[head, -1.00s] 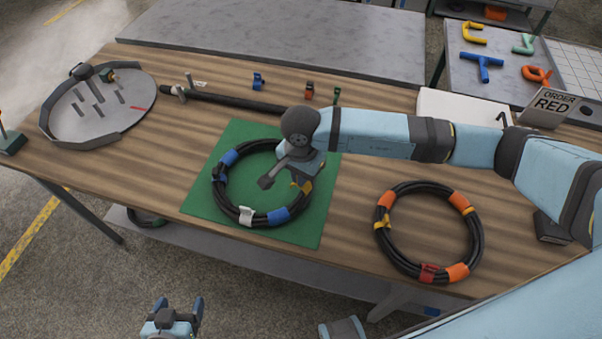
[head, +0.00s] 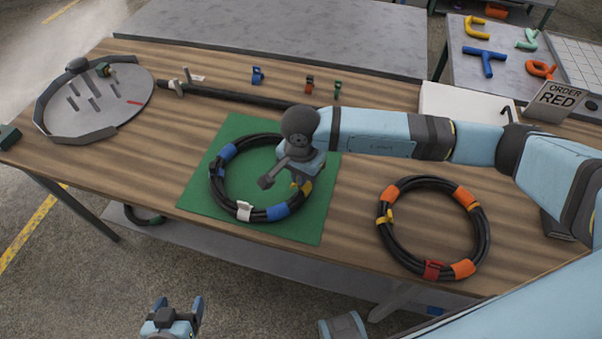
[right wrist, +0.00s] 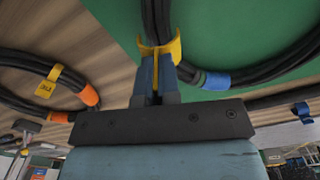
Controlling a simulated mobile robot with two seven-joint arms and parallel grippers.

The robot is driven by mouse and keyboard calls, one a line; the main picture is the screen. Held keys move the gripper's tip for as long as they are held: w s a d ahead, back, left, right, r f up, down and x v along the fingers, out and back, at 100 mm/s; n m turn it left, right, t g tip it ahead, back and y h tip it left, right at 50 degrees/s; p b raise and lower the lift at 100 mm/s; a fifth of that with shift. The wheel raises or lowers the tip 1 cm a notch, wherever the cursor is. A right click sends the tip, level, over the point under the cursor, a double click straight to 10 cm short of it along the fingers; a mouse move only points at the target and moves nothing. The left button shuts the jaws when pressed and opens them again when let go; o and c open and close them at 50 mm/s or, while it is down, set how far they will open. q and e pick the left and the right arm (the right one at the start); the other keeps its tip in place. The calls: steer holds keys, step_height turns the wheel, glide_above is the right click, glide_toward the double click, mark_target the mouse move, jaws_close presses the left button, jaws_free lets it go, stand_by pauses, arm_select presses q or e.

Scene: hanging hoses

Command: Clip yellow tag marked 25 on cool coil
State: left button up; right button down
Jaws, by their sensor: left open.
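The blue-banded coil (head: 222,190), which I take as the cool coil, lies on the green mat (head: 205,205) and carries a white tag (head: 244,211). My right gripper (head: 303,184) is over the coil's right side, partly hidden by its own hand. In the right wrist view, my right gripper (right wrist: 155,82) is shut on a yellow tag (right wrist: 173,50), whose open clip sits against the black hose bundle (right wrist: 157,20). I cannot tell whether it is fully seated, and its number is not readable. My left gripper (head: 177,306) is open and empty in front of the table.
An orange-banded coil (head: 385,230) with yellow and red tags lies to the right. Blue, red and green clips (head: 258,75) stand along the back. A round grey tray (head: 98,105) with pegs is at left.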

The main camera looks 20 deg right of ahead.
steer(key=shift+f, duration=0.1)
steer(key=shift+b, duration=0.4)
steer(key=shift+f, duration=0.2)
stand_by(0.6)
steer(key=shift+f+b, duration=0.9)
steer(key=shift+b, duration=0.15)
steer(key=shift+f+b, duration=0.6)
steer(key=shift+f, duration=0.05)
stand_by(0.3)
steer(key=c, duration=1.3)
jaws_free()
steer(key=shift+o, duration=0.2)
